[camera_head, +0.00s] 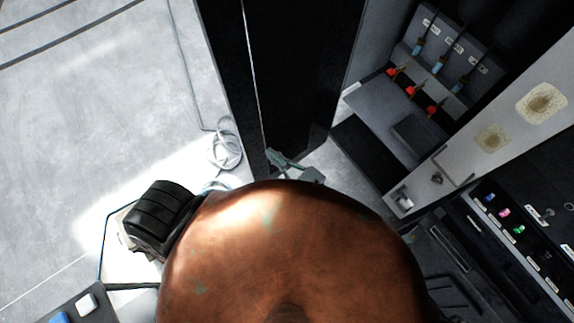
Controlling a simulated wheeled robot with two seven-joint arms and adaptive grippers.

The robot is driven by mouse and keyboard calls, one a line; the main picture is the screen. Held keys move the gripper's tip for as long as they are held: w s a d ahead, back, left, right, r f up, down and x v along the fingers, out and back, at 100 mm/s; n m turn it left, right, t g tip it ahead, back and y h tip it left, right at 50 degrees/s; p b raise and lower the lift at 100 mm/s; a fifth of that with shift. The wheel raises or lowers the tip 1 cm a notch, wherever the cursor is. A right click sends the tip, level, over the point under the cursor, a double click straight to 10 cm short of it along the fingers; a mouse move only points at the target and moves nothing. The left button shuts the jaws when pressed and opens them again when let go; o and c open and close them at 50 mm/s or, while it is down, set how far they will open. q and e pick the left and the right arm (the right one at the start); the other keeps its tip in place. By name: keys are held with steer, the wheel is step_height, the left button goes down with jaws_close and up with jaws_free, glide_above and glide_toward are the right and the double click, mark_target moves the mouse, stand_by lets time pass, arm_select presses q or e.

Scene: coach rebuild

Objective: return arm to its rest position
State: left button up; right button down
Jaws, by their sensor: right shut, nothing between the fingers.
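A small grey-green jointed piece (290,166), which looks like my right gripper, shows just beyond the top edge of a large copper-brown rounded surface. It is shut and holds nothing that I can see. It is in front of the foot of a tall black panel (295,75). Most of the right arm is hidden behind the rounded surface. My left gripper is not in view.
A workbench with red-tipped tools (411,89) stands at the upper right. A black tray of small coloured items (503,213) is at the right. A coiled cable (224,150) lies on the pale floor (85,120). The floor at the upper left is mostly clear.

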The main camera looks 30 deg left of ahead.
steer(key=b+v, duration=0.1)
steer(key=v, duration=0.5)
steer(key=shift+s, duration=0.4)
steer(key=shift+d, duration=0.15)
